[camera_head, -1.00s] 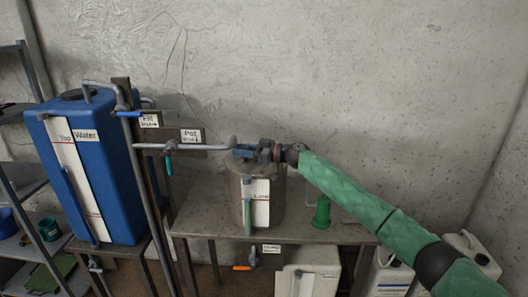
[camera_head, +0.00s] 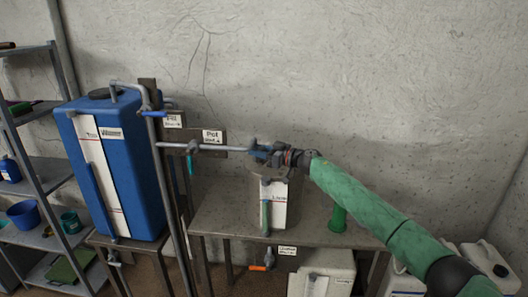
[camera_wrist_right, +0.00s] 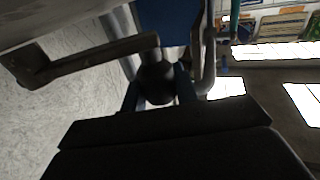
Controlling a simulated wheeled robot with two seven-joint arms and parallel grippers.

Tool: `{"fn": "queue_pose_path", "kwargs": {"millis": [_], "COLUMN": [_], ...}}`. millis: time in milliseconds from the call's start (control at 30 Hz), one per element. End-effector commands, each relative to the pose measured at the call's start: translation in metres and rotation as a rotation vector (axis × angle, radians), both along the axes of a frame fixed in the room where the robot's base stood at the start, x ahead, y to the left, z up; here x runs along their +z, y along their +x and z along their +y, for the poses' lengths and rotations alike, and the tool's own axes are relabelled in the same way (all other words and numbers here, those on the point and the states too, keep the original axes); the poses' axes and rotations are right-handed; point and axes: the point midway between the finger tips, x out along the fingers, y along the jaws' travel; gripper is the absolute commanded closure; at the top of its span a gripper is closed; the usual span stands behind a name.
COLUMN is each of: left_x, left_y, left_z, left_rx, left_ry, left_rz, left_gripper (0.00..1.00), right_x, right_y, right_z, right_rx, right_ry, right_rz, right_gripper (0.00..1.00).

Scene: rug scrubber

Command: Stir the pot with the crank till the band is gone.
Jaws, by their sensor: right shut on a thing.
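The grey metal pot (camera_head: 257,190) stands on a metal bench, with a white card (camera_head: 280,203) and a green upright gauge (camera_head: 265,215) on its front. My right gripper (camera_head: 262,153) is over the pot's top and hides much of it. In the right wrist view, its blue fingers are shut on a dark round knob (camera_wrist_right: 157,82). A brown bar (camera_wrist_right: 95,62), apparently the crank's arm, runs near the knob. A red line shows on the card, but I cannot make out a band. My left gripper is not in view.
A blue tank (camera_head: 145,165) stands left, with a grey pipe (camera_head: 225,148) running from it towards the pot's top, close to my gripper. A green bottle (camera_head: 338,219) stands on the bench (camera_head: 220,215) right of the pot. White canisters (camera_head: 325,275) sit below.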

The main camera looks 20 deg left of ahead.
Motion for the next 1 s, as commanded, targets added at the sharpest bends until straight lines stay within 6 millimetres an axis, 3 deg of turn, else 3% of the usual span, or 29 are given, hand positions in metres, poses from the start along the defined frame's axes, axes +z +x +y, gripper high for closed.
{"fn": "queue_pose_path", "kwargs": {"millis": [600,633,733,1000], "left_x": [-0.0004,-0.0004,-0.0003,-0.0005], "left_y": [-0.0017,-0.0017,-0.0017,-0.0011], "left_z": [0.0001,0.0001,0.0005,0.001], "left_rx": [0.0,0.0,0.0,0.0], "left_ry": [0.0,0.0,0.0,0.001], "left_rz": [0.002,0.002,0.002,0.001], "left_gripper": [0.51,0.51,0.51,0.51], "right_x": [0.0016,0.0016,0.0014,0.0005], "right_y": [0.0022,0.0023,0.0018,0.0003], "right_z": [0.0014,0.0013,0.0016,0.0026], "right_rx": [-0.007,-0.007,-0.006,-0.003], "right_ry": [0.001,0.001,0.001,0.0], "right_rz": [0.0,0.0,0.0,0.0], "right_gripper": [1.0,0.69,0.5,0.5]}}
